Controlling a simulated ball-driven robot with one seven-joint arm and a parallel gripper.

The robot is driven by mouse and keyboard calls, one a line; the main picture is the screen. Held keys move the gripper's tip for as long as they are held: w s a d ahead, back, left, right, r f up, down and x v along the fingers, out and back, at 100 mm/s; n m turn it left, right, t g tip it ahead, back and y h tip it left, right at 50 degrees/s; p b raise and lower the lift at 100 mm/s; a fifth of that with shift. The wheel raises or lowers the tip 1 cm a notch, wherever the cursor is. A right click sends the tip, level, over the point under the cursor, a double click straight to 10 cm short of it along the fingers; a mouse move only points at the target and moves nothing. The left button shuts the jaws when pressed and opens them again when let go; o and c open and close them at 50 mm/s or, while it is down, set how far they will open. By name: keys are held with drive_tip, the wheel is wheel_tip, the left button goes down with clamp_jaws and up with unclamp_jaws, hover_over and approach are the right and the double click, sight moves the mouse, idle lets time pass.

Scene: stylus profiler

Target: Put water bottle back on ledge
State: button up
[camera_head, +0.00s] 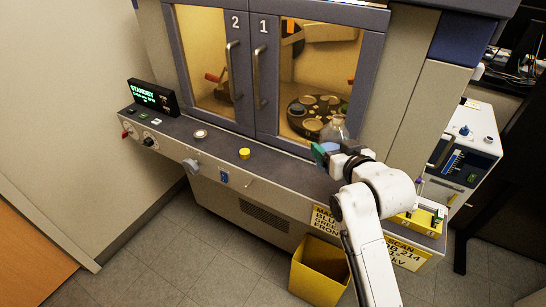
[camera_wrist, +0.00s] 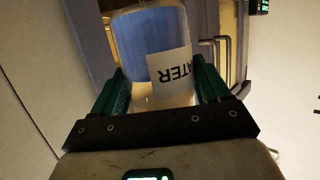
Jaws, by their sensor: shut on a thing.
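The clear water bottle (camera_head: 336,129) is held by my gripper (camera_head: 328,153) in front of the right door, over the right part of the ledge. In the wrist view the bottle (camera_wrist: 150,28) shows blue and clear, with a white label reading "ATER". It sits between the two green fingers of my gripper (camera_wrist: 158,88), which are shut on it. The grey ledge (camera_head: 222,150) runs along the front of the cabinet below the doors. My wrist hides the bottle's lower part in the head view, so I cannot tell whether it touches the ledge.
The ledge also carries a standby display (camera_head: 153,97), a yellow knob (camera_head: 244,153), a round button (camera_head: 200,134) and a yellow tray (camera_head: 418,219) at right. Door handles (camera_head: 258,78) stick out above. A yellow bin (camera_head: 318,272) stands on the floor below.

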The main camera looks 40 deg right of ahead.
drive_tip(key=shift+w+a+f+p, duration=0.2)
drive_tip(key=shift+w+a+f, duration=0.05)
drive_tip(key=shift+w+f, duration=1.7)
drive_tip(key=shift+w+a+f+p, duration=0.15)
drive_tip(key=shift+w+a+f, duration=0.05)
drive_tip(key=shift+w+f, duration=1.75)
drive_tip(key=shift+w+a+f+p, duration=0.2)
drive_tip(key=shift+w+a+f, duration=0.05)
drive_tip(key=shift+w+f, duration=1.7)
drive_tip(key=shift+f, duration=0.25)
drive_tip(key=o, duration=1.8)
